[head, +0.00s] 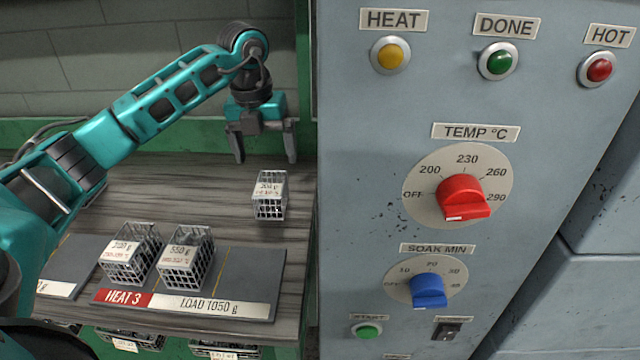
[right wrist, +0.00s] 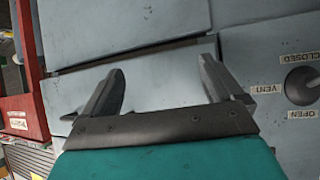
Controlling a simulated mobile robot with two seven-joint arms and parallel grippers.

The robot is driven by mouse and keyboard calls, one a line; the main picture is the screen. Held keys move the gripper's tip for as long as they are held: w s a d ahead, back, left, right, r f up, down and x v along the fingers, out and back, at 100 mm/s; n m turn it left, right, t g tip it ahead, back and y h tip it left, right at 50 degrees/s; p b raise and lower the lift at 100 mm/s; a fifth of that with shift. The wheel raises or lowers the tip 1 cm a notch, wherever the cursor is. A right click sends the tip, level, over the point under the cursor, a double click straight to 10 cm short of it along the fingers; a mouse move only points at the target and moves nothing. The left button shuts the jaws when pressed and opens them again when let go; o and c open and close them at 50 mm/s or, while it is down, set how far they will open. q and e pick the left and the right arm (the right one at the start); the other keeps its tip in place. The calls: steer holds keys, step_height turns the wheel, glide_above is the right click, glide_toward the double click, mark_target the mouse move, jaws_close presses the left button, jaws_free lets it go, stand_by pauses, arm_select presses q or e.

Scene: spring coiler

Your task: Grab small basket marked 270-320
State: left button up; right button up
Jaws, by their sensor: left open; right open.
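A small wire basket (head: 270,205) with a white tag stands alone on the wooden bench. The tag has a weight in black and a smaller red line that I cannot read surely. Two larger tagged wire baskets, a left one (head: 130,262) and a right one (head: 187,266), stand side by side on the dark HEAT 3 mat (head: 248,268). My left gripper (head: 265,158) is open and empty, fingers pointing down, above and behind the small basket in the picture and apart from it. My right gripper (right wrist: 160,72) is open and empty in front of grey panels in the right wrist view.
A grey control panel (head: 400,130) with a red TEMP knob (head: 462,195) and a blue SOAK knob (head: 428,288) stands close right of the small basket. More baskets (head: 130,340) sit below the bench edge. Bare bench lies left of the small basket.

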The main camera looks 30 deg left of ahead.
mark_target(270, 182)
arm_select(q)
steer(key=shift+w+a+r+y, duration=0.3)
steer(key=shift+w+a+r, duration=0.05)
steer(key=shift+w+a, duration=0.05)
steer(key=shift+w+a+f, duration=0.1)
steer(key=shift+w+f, duration=0.05)
steer(key=f, duration=0.6)
steer(key=shift+w+a+f+b, duration=0.15)
steer(key=shift+a+f+b, duration=0.05)
steer(key=shift+f+b, duration=0.1)
steer(key=f, duration=0.5)
steer(key=shift+w+f, duration=0.2)
steer(key=shift+f, duration=0.15)
steer(key=shift+r, duration=0.1)
steer(key=c, duration=1.3)
